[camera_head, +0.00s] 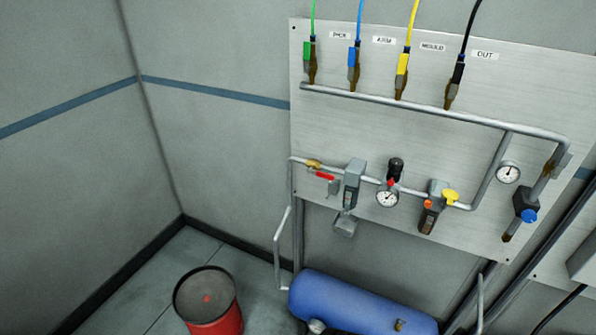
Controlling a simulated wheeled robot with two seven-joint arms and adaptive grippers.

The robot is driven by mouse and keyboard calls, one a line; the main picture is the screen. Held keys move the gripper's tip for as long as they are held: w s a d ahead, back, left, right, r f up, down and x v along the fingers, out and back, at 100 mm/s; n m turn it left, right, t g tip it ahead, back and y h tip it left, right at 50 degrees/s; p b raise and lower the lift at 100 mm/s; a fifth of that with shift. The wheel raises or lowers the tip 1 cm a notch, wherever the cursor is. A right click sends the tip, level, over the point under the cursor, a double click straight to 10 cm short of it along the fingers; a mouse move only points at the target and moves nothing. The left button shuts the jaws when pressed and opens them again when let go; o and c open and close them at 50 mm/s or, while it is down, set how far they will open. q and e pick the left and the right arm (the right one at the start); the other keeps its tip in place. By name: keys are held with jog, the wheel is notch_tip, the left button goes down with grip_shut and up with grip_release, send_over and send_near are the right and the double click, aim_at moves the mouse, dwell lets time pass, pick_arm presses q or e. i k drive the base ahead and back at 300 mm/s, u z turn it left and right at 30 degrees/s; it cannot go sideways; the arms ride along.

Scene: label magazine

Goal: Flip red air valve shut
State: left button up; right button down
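The red valve handle (325,177) is on the left part of the pipe on the wall panel, just below a small brass valve body (313,164). The handle looks roughly in line with the pipe, tilting slightly down to the right. Neither of my grippers is in the head view. Nothing covers the handle.
The metal panel (340,120) carries a grey filter unit (352,185), a gauge (387,198), a yellow knob (450,196), a second gauge (508,172), a blue knob (529,216) and coloured hoses above. A blue tank (355,303) and a red drum (212,318) stand below. Floor between drum and wall is clear.

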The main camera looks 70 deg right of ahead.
aim_at(319, 174)
jog(key=z, duration=0.45)
jog(key=i, duration=0.85)
jog(key=z, duration=1.25)
jog(key=i, duration=0.45)
jog(key=z, duration=0.5)
